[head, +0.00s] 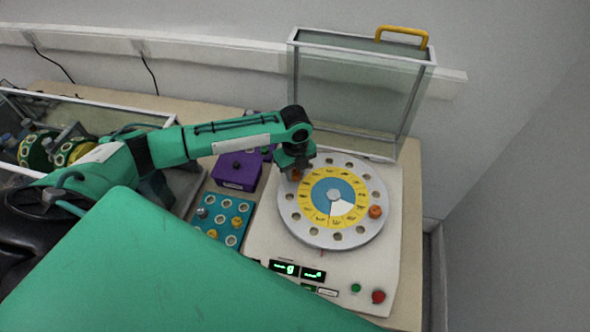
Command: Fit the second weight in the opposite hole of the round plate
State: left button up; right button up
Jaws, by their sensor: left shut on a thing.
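The round plate (290,205) is a grey disc with holes around its rim and a yellow and blue dial with a white wedge in the middle. One orange weight (375,211) sits at a hole on the plate's right side. My left gripper (296,170) points down over the plate's upper-left rim. It is shut on the second orange weight (297,176), which is mostly hidden by the fingers. I cannot tell whether this weight is in a hole or just above it. My right gripper is not in view.
The plate is on a pale machine (268,236) with green displays (290,269), a green button (355,288) and a red button (379,297). A clear raised cover (350,90) stands behind. A blue weight tray (209,226) and a purple box (237,171) stand left.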

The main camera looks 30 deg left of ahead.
pick_arm(q)
jog(key=shift+f, duration=0.35)
jog(key=o, duration=1)
notch_tip(320, 180, up, 14)
jog(key=b, duration=0.4)
jog(key=shift+f, duration=0.1)
